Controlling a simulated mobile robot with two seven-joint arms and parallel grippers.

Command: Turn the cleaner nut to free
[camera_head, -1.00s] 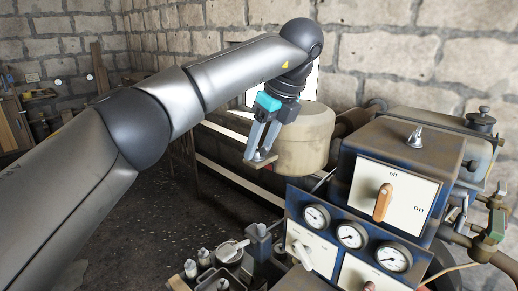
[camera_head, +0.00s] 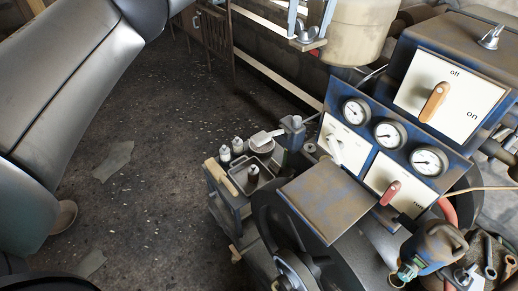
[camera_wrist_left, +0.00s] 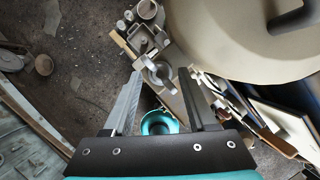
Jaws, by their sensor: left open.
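The cleaner nut, a small grey wing nut (camera_head: 307,34), sits on a flat brown bracket at the side of the beige cleaner canister (camera_head: 358,32). In the left wrist view the wing nut (camera_wrist_left: 158,72) shows between the fingertips, with the canister (camera_wrist_left: 240,40) at upper right. My left gripper (camera_head: 308,30) is open, its two grey fingers on either side of the nut at the top of the head view. Whether the fingers touch it I cannot tell. My right gripper is not in view.
Open floor (camera_head: 150,140) lies left.

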